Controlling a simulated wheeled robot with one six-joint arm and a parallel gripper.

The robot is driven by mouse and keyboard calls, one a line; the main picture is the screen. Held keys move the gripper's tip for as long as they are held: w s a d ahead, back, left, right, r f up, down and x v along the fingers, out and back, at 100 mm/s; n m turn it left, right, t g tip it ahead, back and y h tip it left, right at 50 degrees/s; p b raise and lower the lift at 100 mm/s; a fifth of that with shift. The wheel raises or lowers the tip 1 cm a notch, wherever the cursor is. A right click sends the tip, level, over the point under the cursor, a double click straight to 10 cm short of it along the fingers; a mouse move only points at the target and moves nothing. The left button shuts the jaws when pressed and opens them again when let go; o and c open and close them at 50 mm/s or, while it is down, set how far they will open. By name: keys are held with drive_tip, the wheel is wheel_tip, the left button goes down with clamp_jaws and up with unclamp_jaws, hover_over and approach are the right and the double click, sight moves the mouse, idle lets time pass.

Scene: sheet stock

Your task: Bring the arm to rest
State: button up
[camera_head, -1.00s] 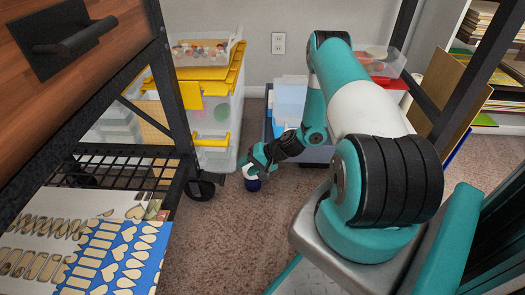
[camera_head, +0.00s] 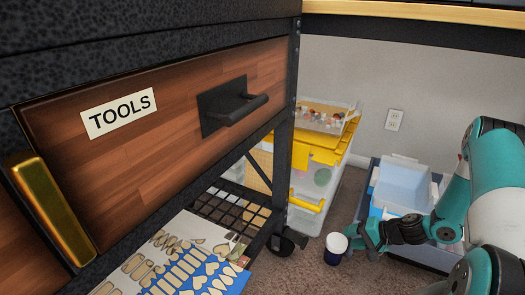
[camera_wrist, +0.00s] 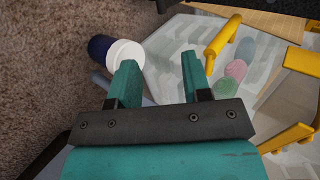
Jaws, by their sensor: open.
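My gripper (camera_head: 362,240) is at the lower right of the head view, low over the carpet. In the wrist view its two teal fingers (camera_wrist: 158,68) stand apart with nothing held between them. A dark blue jar with a white lid (camera_head: 336,243) is on the carpet just left of the gripper in the head view. In the wrist view the jar (camera_wrist: 112,48) shows beyond the left finger, outside the gap. I cannot tell whether that finger touches it. My teal and white arm is bent at the right edge of the head view.
A clear bin with yellow latches (camera_head: 313,222) stands close behind the jar. A blue crate (camera_head: 372,190) with clear containers is behind the arm. A bench with a TOOLS drawer (camera_head: 160,100) fills the left, its wheeled leg near the bin. Carpet between is narrow.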

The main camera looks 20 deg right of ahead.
drive_tip(key=w+a+r+n+g+p, duration=0.1)
drive_tip(key=a+r+n+g+p, duration=0.15)
drive_tip(key=a+r, duration=0.55)
drive_tip(key=w+a+r+n+g+p, duration=0.1)
drive_tip(key=a+r+n, duration=0.35)
drive_tip(key=r, duration=0.75)
drive_tip(key=w+a+r+n+g+p, duration=0.1)
drive_tip(key=a+r+n+g, duration=0.15)
drive_tip(key=a+r, duration=0.5)
drive_tip(key=s+a+r+n+g+h+p, duration=0.15)
drive_tip(key=s+a+r+n, duration=0.35)
drive_tip(key=s+r, duration=0.55)
drive_tip(key=s+a+r+n+h+p, duration=0.1)
drive_tip(key=s+a+r+n+p, duration=0.2)
drive_tip(key=s+a+r, duration=0.55)
wheel_tip(320, 180, up, 39)
drive_tip(key=s+d+p, duration=0.2)
drive_tip(key=p, duration=3.6)
drive_tip(key=shift+d+m, duration=0.2)
drive_tip(key=shift+m, duration=0.15)
drive_tip(key=shift+f, duration=0.1)
